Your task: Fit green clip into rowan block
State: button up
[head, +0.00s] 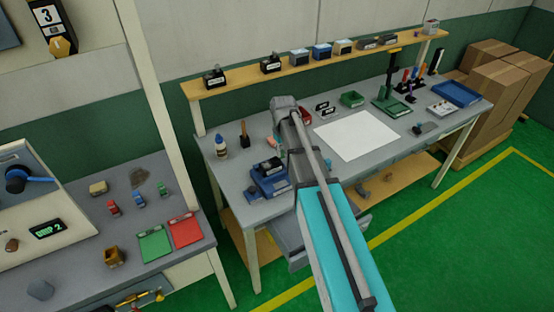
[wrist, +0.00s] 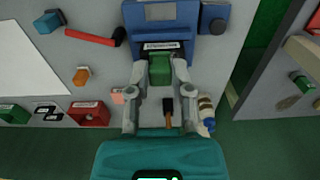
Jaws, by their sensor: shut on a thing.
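My gripper (wrist: 161,74) is shut on a green block-like piece, which I take as the green clip (wrist: 160,69), above the grey workbench. In the head view my arm hides the gripper and the held piece. Just beyond the clip in the wrist view is a black part with a white label (wrist: 163,46), at the near edge of a blue fixture (wrist: 140,17). I cannot tell whether the clip touches it. The blue fixture also shows in the head view (head: 270,184). The labels are too small to read, so I cannot tell which block is rowan.
A glue bottle (head: 221,147) and a brush (head: 245,134) stand near the held piece. A red bin (wrist: 88,114) and a white sheet (head: 357,136) lie on the workbench. Labelled blocks stand on the shelf (head: 240,86). Another green piece (head: 162,189) lies on the left bench.

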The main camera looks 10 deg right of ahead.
jog(key=w+f+b, duration=0.1)
jog(key=w+f, duration=0.1)
jog(key=w+f+b, duration=0.3)
jog(key=w+b, duration=0.1)
jog(key=w, duration=0.1)
jog(key=shift+a+f, duration=0.25)
jog(key=shift+f, duration=0.15)
jog(key=shift+w+f+b, duration=0.5)
jog(key=shift+w+b, duration=0.05)
jog(key=shift+b, duration=0.05)
jog(key=shift+w+f+b, duration=0.3)
jog(key=shift+f+b, duration=0.1)
jog(key=shift+w+f+b, duration=0.15)
jog(key=shift+f+b, duration=0.2)
jog(key=shift+b, duration=0.05)
jog(key=shift+f+b, duration=1.2)
jog(key=shift+f, duration=0.05)
jog(key=shift+f, duration=0.15)
jog(key=o, duration=0.7)
jog(key=shift+a, duration=0.1)
jog(key=shift+o, duration=0.2)
